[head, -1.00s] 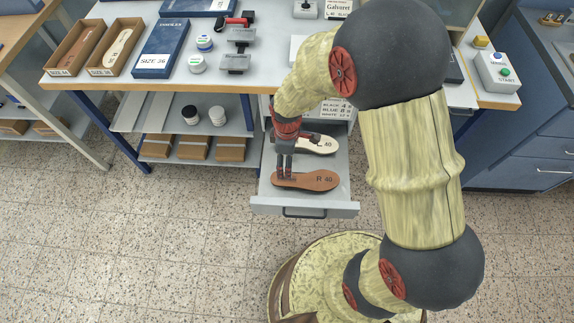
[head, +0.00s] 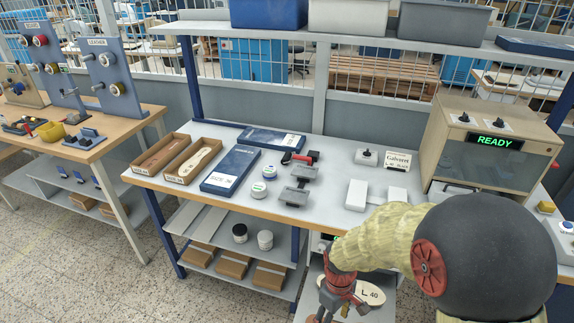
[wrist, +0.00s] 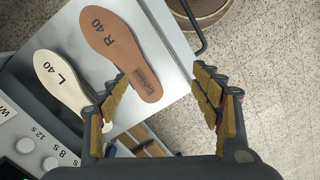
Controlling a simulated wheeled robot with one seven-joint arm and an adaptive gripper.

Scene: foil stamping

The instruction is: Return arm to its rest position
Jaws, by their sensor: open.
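My gripper (wrist: 160,82) is open and empty in the wrist view, its two padded fingers wide apart. The brown insole's heel shows between the fingers, close to the left fingertip. In the head view, my gripper (head: 330,308) is at the bottom edge, its fingertips cut off. The cream insole (head: 372,294) shows in part beside it; the brown one is out of view.
The workbench (head: 330,204) above holds a blue SIZE 36 box (head: 230,170), cartons, jars and a stamping machine (head: 490,150) reading READY. Open tiled floor (wrist: 265,60) lies right of the drawer in the wrist view.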

